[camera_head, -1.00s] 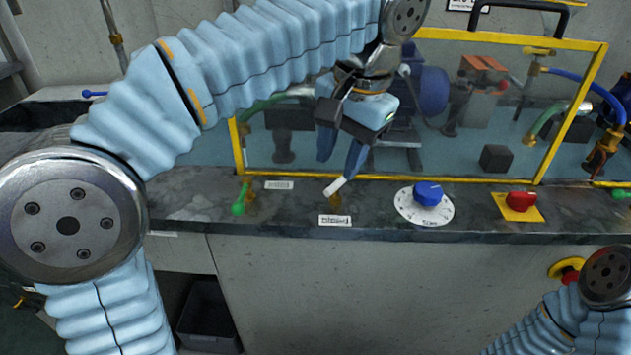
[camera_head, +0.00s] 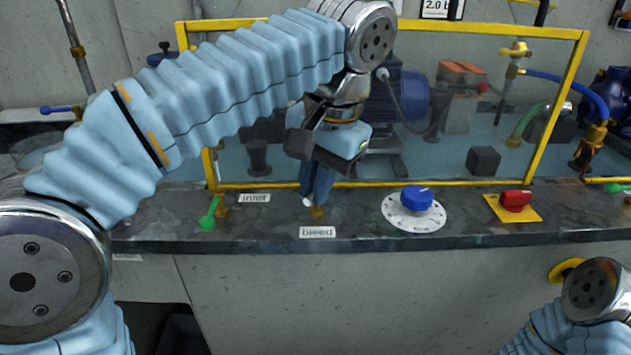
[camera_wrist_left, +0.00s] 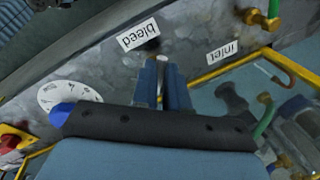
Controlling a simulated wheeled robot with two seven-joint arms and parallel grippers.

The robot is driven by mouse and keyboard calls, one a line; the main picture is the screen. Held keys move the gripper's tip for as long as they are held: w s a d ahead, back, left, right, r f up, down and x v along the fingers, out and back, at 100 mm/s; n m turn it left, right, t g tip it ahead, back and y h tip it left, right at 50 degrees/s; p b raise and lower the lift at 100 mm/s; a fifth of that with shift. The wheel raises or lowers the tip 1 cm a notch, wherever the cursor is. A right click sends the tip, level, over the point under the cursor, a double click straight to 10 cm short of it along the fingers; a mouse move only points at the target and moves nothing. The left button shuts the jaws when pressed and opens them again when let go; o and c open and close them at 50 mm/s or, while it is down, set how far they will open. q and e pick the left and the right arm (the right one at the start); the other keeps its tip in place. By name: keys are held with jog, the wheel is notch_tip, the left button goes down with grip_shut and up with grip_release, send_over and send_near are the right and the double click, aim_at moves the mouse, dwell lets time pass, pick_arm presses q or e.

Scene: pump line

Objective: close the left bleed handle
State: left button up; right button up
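The bleed handle (camera_head: 308,202) is a short white lever by a brass fitting on the counter, above the "bleed" label (camera_head: 317,232). Only its near end shows in the head view; the rest is behind the fingers. My left gripper (camera_head: 317,190) points down over it, its two dark blue fingers close together. In the left wrist view the fingers (camera_wrist_left: 162,75) have the white handle (camera_wrist_left: 162,59) between them, with little gap. My right gripper is out of view; only part of that arm shows at lower right.
A green inlet handle (camera_head: 209,214) is left of the gripper. A blue dial (camera_head: 416,197) and a red switch (camera_head: 515,200) are to the right. A yellow-framed clear guard (camera_head: 560,105) stands just behind, with pump equipment beyond it.

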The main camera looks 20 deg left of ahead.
pick_arm(q)
grip_shut()
jog(key=shift+a+r+m+p, duration=0.15)
jog(key=shift+m+p, duration=0.55)
jog(key=shift+m, duration=0.1)
jog(key=shift+a+m+t+p, duration=0.15)
jog(key=shift+m+t+p, duration=0.15)
jog(key=shift+m+p, duration=0.75)
jog(key=m+p, duration=0.1)
jog(key=m, duration=0.3)
jog(key=shift+w+a+h, duration=0.1)
jog(key=shift+a+h, duration=0.05)
jog(key=shift+h, duration=0.25)
jog(key=shift+w+a+m+t+h+p, duration=0.1)
jog(key=shift+m+t+h+p, duration=0.25)
jog(key=shift+m+p, duration=0.85)
jog(key=shift+m+b, duration=0.35)
jog(key=shift+m, duration=0.2)
